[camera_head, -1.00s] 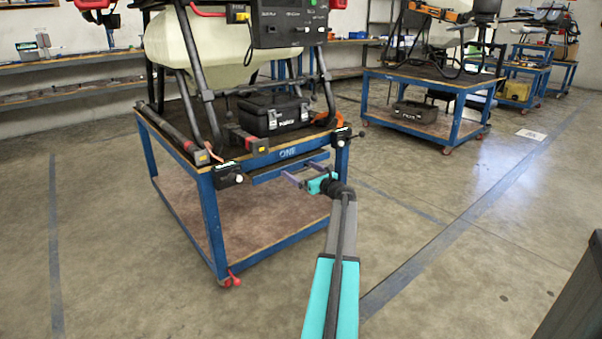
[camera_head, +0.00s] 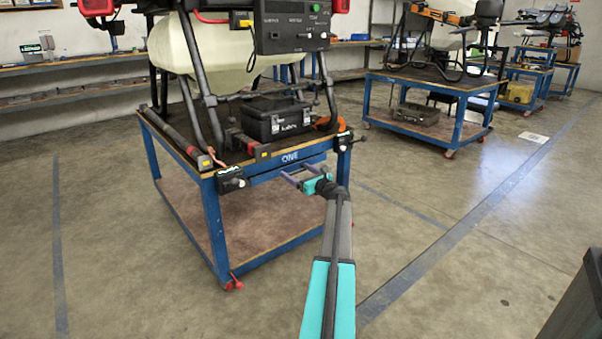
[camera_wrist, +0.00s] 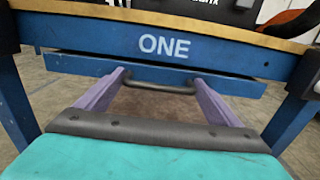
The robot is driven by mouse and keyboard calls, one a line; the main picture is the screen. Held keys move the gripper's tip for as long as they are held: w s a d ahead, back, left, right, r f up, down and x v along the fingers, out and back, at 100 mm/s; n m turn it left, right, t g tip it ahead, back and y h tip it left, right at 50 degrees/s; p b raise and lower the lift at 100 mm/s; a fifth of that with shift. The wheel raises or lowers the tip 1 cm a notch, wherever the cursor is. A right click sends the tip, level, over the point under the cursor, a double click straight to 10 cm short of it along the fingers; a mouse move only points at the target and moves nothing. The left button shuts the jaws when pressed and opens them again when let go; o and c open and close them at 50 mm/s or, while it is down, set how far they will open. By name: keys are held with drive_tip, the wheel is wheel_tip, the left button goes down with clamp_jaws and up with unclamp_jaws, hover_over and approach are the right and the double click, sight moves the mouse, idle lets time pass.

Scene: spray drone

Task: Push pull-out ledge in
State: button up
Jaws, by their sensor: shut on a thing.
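The pull-out ledge is a blue bar (camera_wrist: 90,68) with a dark handle (camera_wrist: 160,87), just under the table's blue front beam marked ONE (camera_wrist: 165,46) in the wrist view. In the head view the ledge (camera_head: 262,178) sits close beneath that beam, with little gap showing. My gripper (camera_wrist: 157,80) has its purple fingers at the two ends of the handle and is shut on it. The gripper (camera_head: 288,178) reaches the table front from the lower right in the head view. Its exact contact with the handle is too small to tell there.
A drone with a pale tank (camera_head: 215,50) stands on the table, with a black toolbox (camera_head: 275,117) beneath it. Black clamps (camera_head: 231,179) sit at the front corners. A second blue table (camera_head: 430,100) stands behind right. Floor in front is clear.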

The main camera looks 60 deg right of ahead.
drive_tip(key=shift+w+d+r, duration=0.1)
drive_tip(key=shift+w+r, duration=0.05)
drive_tip(key=shift+w, duration=0.15)
drive_tip(key=o, duration=1.4)
drive_tip(key=shift+c, duration=0.2)
drive_tip(key=shift+w, duration=0.1)
drive_tip(key=shift+a, duration=0.2)
drive_tip(key=p+v, duration=0.4)
drive_tip(key=v, duration=1)
drive_tip(key=shift+d, duration=0.25)
